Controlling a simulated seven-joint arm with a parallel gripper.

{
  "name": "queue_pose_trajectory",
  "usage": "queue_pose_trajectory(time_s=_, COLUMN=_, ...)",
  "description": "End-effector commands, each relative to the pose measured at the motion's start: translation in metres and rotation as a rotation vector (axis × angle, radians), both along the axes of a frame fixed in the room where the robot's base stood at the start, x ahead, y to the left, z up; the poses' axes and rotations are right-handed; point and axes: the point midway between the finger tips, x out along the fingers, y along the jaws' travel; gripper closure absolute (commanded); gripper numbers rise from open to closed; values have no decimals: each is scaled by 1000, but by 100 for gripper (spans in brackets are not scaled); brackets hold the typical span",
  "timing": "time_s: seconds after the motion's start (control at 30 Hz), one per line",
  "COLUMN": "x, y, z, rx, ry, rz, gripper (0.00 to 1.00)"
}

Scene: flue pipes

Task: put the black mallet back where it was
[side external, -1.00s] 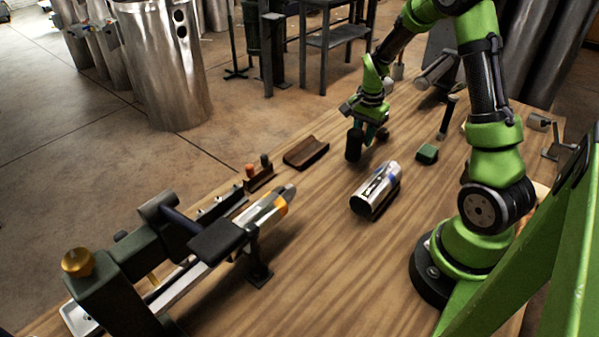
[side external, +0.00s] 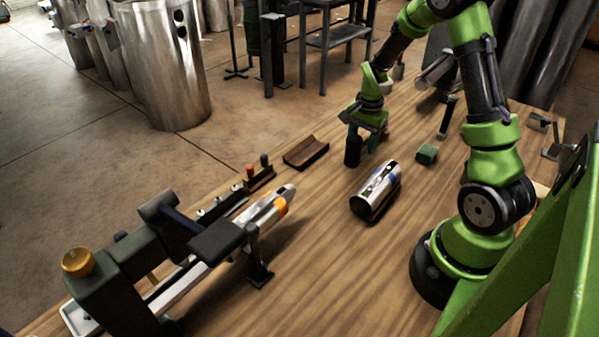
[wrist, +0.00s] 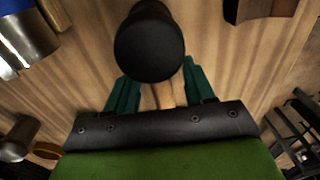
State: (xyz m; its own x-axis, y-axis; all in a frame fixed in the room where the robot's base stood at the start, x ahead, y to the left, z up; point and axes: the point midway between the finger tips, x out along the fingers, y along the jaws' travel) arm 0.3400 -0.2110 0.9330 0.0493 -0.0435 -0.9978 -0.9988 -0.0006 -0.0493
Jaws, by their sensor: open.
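The black mallet (side external: 353,151) is at the table's far middle, its cylindrical head upright on or very near the wood. In the wrist view I look down on its round black head (wrist: 150,43), with a short piece of pale wooden handle (wrist: 164,95) showing behind it. My gripper (side external: 364,140) is low over the table, just beside the head. Its teal fingers are apart, one on each side of the handle, with gaps visible in the wrist view (wrist: 158,82). The rest of the handle is hidden by my gripper.
A shiny metal pipe (side external: 376,188) lies in front of the mallet. A green block (side external: 427,154) sits to the right, near a dark upright tool (side external: 447,118). A brown wooden cradle (side external: 306,153) is to the left. A clamp-like bench fixture (side external: 215,240) fills the left front.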

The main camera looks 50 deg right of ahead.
Motion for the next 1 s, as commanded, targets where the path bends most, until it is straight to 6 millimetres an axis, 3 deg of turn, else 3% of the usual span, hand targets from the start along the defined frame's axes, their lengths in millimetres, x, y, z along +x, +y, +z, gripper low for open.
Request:
queue_pose_trajectory(time_s=0.17, x=0, y=0, z=20, rx=-2, ry=-5, rz=1, gripper=47)
queue_pose_trajectory(time_s=0.5, x=-3, y=4, z=91, rx=-3, ry=-6, rz=2, gripper=47)
queue_pose_trajectory(time_s=0.77, x=-5, y=6, z=121, rx=0, ry=-5, rz=4, gripper=47)
queue_pose_trajectory(time_s=0.87, x=-5, y=20, z=132, rx=2, ry=-35, rz=56, gripper=47)
queue_pose_trajectory(time_s=1.0, x=-9, y=69, z=164, rx=0, ry=-146, rz=258, gripper=47)
